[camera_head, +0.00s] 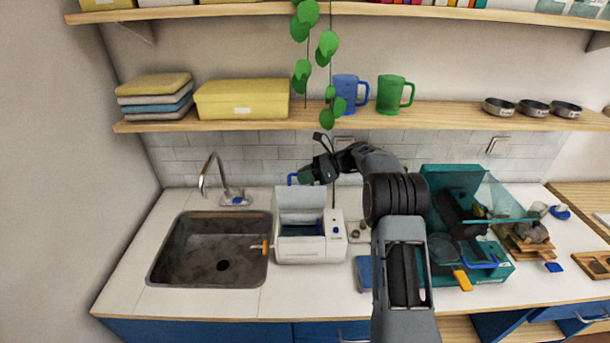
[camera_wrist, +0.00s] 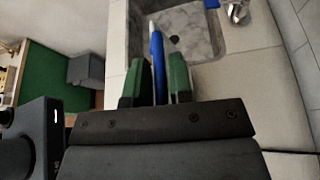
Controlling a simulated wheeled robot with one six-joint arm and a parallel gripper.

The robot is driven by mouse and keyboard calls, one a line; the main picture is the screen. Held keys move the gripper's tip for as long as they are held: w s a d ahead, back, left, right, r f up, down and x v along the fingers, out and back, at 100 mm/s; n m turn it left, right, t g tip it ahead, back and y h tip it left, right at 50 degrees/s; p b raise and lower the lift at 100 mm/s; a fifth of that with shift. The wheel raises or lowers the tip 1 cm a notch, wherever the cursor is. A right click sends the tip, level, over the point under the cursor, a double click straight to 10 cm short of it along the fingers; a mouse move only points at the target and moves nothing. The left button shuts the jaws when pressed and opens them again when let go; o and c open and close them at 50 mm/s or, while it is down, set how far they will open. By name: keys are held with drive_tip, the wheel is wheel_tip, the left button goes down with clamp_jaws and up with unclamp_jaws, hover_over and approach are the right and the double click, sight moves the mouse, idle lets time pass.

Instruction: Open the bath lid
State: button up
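The bath (camera_head: 310,250) is a white box on the counter, right of the sink. Its lid (camera_head: 300,198) stands raised, roughly upright at the back, and the bluish inside (camera_head: 300,229) shows. A blue handle (camera_head: 291,179) is at the lid's top edge. My gripper (camera_head: 306,175) is at this handle, its green fingers partly hidden by the arm. In the wrist view the blue handle (camera_wrist: 158,58) lies between the two green fingers (camera_wrist: 157,85), which look closed on it.
The sink (camera_head: 208,250) with its faucet (camera_head: 212,180) lies left of the bath. A teal machine (camera_head: 490,272) with a clear cover stands to the right. A shelf (camera_head: 250,119) with mugs and boxes and a hanging plant (camera_head: 302,70) are above my gripper.

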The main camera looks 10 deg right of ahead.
drive_tip(key=shift+o, duration=0.7)
drive_tip(key=shift+w, duration=0.1)
drive_tip(key=shift+o, duration=0.6)
drive_tip(key=shift+r, duration=0.15)
drive_tip(key=b+v, duration=0.2)
drive_tip(key=v, duration=1.1)
drive_tip(key=shift+d+r, duration=0.2)
drive_tip(key=shift+d, duration=0.15)
drive_tip(key=shift+c, duration=0.5)
